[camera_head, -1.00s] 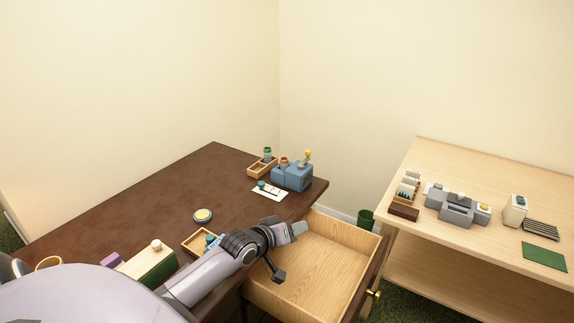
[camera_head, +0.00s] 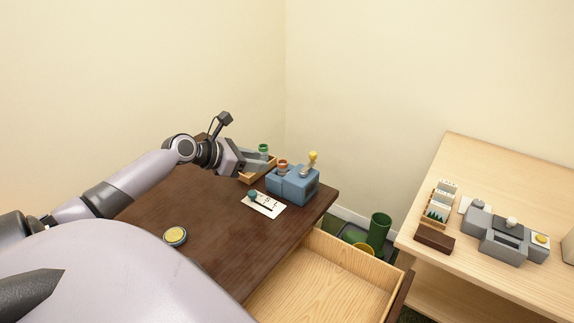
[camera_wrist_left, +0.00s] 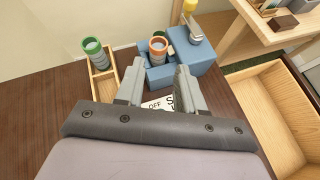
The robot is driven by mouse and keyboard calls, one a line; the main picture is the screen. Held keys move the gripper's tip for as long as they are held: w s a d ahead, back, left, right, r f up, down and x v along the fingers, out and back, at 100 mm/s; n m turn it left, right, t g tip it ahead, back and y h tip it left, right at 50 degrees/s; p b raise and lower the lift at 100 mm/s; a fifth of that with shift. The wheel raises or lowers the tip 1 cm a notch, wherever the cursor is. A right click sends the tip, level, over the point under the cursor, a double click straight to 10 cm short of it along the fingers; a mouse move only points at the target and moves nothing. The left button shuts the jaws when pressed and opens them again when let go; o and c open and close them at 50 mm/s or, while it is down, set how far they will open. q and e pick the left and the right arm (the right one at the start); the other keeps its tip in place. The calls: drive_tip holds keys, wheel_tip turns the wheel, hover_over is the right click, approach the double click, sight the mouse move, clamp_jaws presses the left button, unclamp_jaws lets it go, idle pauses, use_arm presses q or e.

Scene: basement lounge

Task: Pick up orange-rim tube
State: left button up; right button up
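The orange-rim tube (camera_head: 283,165) stands upright in the blue block (camera_head: 290,187) at the far end of the dark table. In the left wrist view, the tube (camera_wrist_left: 157,47) is just beyond and between my finger tips, apart from them. My left gripper (camera_head: 258,162) is beside the block on its left, above the wooden tray. The wrist view shows its two fingers (camera_wrist_left: 157,80) open with nothing between them. My right gripper is not in view.
A green-rim tube (camera_head: 263,149) stands in the wooden tray (camera_head: 262,174). A yellow-topped item (camera_head: 312,158) rises from the block. A white card (camera_head: 265,206) lies in front. An open drawer (camera_head: 325,280) is at the right. A round yellow-topped tin (camera_head: 175,237) sits nearer.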

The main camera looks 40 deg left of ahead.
sight(280, 163)
use_arm(q)
drive_tip(key=shift+n, duration=0.5)
drive_tip(key=shift+b+x, duration=0.9)
drive_tip(key=shift+x, duration=2.7)
drive_tip(key=shift+w+a+r, duration=0.1)
drive_tip(key=shift+a+r, duration=0.05)
drive_tip(key=c, duration=0.7)
